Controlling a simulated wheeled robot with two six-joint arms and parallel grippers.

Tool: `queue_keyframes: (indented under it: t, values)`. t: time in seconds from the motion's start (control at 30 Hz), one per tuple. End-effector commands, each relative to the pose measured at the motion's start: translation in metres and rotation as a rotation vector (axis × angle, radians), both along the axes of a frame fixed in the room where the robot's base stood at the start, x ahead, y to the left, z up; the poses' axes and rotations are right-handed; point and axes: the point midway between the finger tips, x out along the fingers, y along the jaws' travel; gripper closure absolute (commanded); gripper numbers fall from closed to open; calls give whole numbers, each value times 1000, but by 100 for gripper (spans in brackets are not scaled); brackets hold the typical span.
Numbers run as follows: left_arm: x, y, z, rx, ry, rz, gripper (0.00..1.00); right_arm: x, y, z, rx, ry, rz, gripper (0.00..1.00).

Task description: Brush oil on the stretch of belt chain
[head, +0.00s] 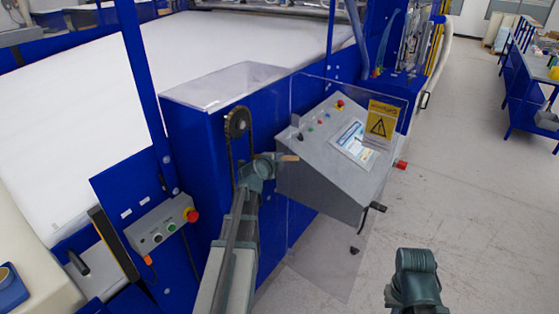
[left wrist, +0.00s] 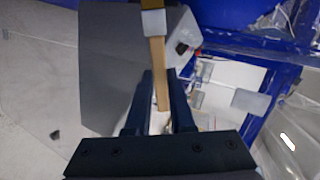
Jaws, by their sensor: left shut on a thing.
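The belt chain (head: 231,160) hangs in a loop from a dark toothed sprocket (head: 237,122) on the blue machine side. My left gripper (head: 270,160) is just right of and below the sprocket, in front of the chain in the picture. In the left wrist view, the left gripper (left wrist: 160,82) is shut on the wooden handle of the brush (left wrist: 158,62). A pale band shows around the brush near the top edge. The brush's tan wood also shows in the head view (head: 289,158). I cannot tell whether its bristles touch the chain. Of my right arm only a wrist part shows.
A grey control console (head: 335,160) stands close right of the left gripper, behind a clear panel with a yellow warning sign (head: 380,125). A small button box (head: 162,226) is at lower left. A white belt surface (head: 70,120) lies behind.

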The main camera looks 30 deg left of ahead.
Motion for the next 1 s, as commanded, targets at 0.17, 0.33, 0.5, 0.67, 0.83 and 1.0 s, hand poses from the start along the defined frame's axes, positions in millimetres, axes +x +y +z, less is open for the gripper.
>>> queue_keyframes:
  t: [0.17,0.33,0.5,0.67,0.83,1.0]
  values:
    - [0,0,-1,1,-1,1,100,0,0,-1,0,0,0,100]
    - [-2,-12,-1,0,0,-1,100,0,0,-1,0,0,0,100]
    - [-3,-29,-1,1,0,-2,100,0,0,-1,0,0,0,100]
    - [-4,-44,-1,0,1,-1,100,0,0,-1,0,0,0,100]
    - [-5,-56,-1,1,0,0,100,0,0,-1,0,0,0,100]
    - [-5,-60,-1,1,-1,0,100,0,0,-1,0,0,0,100]
